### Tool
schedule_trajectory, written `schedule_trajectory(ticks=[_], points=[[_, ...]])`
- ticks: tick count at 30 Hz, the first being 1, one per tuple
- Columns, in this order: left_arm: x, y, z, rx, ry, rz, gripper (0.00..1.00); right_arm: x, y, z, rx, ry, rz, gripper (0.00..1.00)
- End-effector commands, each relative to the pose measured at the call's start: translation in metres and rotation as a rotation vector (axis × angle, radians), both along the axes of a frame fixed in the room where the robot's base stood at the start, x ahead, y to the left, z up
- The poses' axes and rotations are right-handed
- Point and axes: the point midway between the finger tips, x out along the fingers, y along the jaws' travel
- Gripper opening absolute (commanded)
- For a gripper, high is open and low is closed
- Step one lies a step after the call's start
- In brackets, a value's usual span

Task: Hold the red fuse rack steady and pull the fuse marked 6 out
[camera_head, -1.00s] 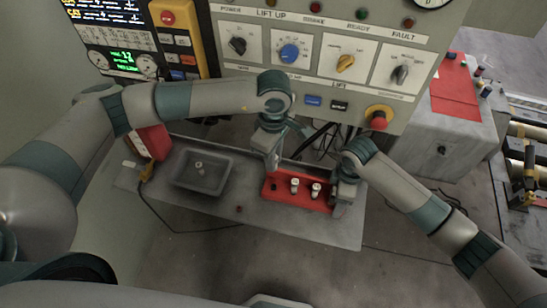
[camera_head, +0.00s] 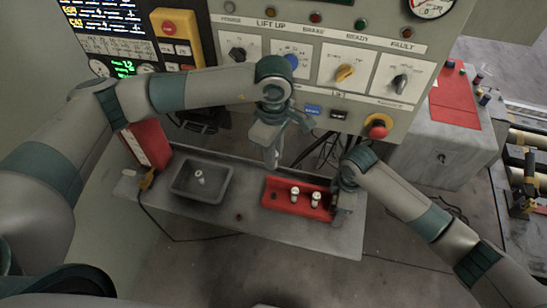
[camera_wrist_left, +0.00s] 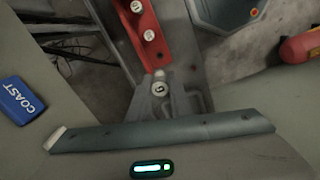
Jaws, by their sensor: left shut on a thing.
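The red fuse rack (camera_head: 280,206) lies on the grey bench in the head view. Two white fuses (camera_head: 294,193) (camera_head: 316,198) stand upright in it, and a dark empty hole (camera_head: 275,196) shows at its left end. My left gripper (camera_head: 272,165) is above and behind the rack's left part. In the left wrist view it is shut on a pale fuse (camera_wrist_left: 160,86); I cannot read its mark. The rack also shows in that view (camera_wrist_left: 168,22). My right gripper (camera_head: 342,200) is at the rack's right end; its fingers are too small to judge.
A grey tray (camera_head: 180,194) with one white fuse (camera_head: 199,178) in it is left of the rack. The control panel (camera_head: 325,75) with knobs and a red stop button (camera_head: 377,127) rises behind the bench. Cables hang behind the rack.

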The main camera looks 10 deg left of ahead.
Motion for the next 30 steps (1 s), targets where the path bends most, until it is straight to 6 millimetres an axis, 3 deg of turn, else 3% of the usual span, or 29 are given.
schedule_trajectory(ticks=[6,16,17,19,30], points=[[0.0003,0.0003,0.0113,0.001,-0.001,0.0,0.0,-0.0001,0.0002,0.0,0.0,0.0,0.0,0.3],[0.0001,0.0003,0.0131,0.001,0.0,0.0,0.0,-0.0001,0.0001,0.0,0.0,0.0,0.0,0.3],[0.0001,0.0003,0.0131,0.001,0.0,0.0,0.0,-0.0001,0.0001,0.0,0.0,0.0,0.0,0.67],[0.0001,0.0003,0.0131,0.001,0.0,0.0,0.0,-0.0001,0.0001,0.0,0.0,0.0,0.0,0.84],[0.0001,0.0003,0.0129,0.001,0.0,0.0,0.0,0.0002,0.0001,0.0019,0.0,0.0,0.0,0.84]])
